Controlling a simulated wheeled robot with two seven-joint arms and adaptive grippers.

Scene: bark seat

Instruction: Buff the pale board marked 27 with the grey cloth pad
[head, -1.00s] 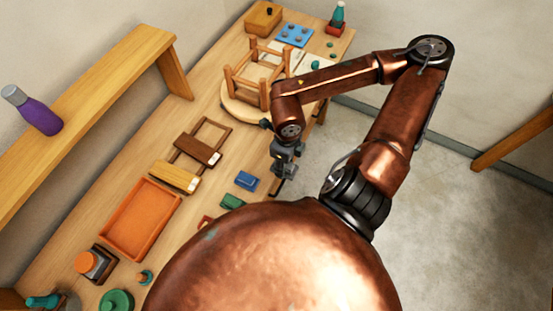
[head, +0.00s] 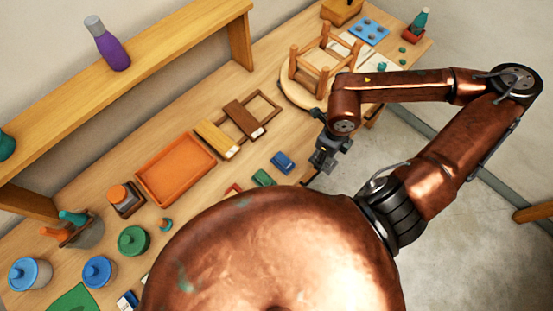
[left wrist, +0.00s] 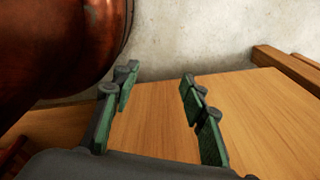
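A pale board (head: 216,138) and a dark brown board (head: 244,118) lie side by side across a wooden frame on the bench; each has a small white label, too small to read. I cannot make out a grey cloth pad. Small blue (head: 283,162), green (head: 264,178) and red (head: 233,188) blocks lie in a row near the front edge, the red one partly hidden by my body. My right gripper (head: 328,158) hangs near the blue block; its fingers are unclear. My left gripper (left wrist: 157,76) is open and empty over bare wood, outside the head view.
An orange tray (head: 176,170) lies left of the boards. An upturned stool (head: 318,78) stands at the right on a round seat. Pots and jars (head: 133,241) crowd the left end. A raised shelf (head: 160,45) carries a purple bottle (head: 110,45). My body hides part of the front.

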